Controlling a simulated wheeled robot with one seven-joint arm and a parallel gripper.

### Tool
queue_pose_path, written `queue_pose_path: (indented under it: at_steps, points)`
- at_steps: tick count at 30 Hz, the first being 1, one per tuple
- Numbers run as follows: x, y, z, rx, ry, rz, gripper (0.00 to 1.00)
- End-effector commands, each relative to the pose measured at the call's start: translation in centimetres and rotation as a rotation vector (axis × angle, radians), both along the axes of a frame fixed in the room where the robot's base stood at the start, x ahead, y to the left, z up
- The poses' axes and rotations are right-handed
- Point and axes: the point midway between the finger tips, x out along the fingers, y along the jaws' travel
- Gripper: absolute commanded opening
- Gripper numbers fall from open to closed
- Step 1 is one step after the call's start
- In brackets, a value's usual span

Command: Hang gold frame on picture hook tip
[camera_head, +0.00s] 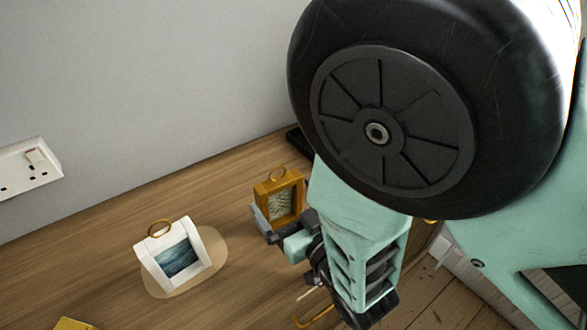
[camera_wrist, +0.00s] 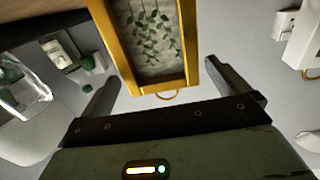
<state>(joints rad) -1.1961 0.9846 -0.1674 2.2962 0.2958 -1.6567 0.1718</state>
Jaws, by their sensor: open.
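The gold frame (camera_head: 279,198) stands upright on the wooden surface, with a leafy picture and a small ring on top. In the wrist view the gold frame (camera_wrist: 187,75) lies between the two spread fingers, its ring toward the palm. My gripper (camera_head: 284,222) is open around the frame's sides in the head view. In the wrist view my gripper (camera_wrist: 166,82) shows gaps beside the frame, so contact cannot be confirmed. I cannot make out the picture hook for sure; a curved yellow piece (camera_head: 312,318) lies partly behind my arm.
A white frame (camera_head: 172,256) with a sea picture and a gold ring stands on a pale oval mat (camera_head: 216,262) at the left. A wall socket (camera_head: 30,168) is on the grey wall. A yellow object (camera_head: 72,324) shows at the bottom edge. A glass (camera_wrist: 22,90) is at the wrist view's left.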

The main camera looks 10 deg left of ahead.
Motion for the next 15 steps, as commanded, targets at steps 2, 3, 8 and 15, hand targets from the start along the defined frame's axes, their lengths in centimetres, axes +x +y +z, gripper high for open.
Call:
queue_pose_path:
  at_steps: [2, 3, 8, 15]
  points:
    - [0.7, 0.7, 0.1, 0.002, -0.002, 0.000, 1.00]
    - [1.1, 1.2, 0.2, 0.002, -0.002, 0.000, 1.00]
    - [2.8, 3.0, 0.1, 0.001, -0.001, 0.001, 1.00]
    - [3.8, 3.9, 0.0, 0.000, 0.000, 0.000, 1.00]
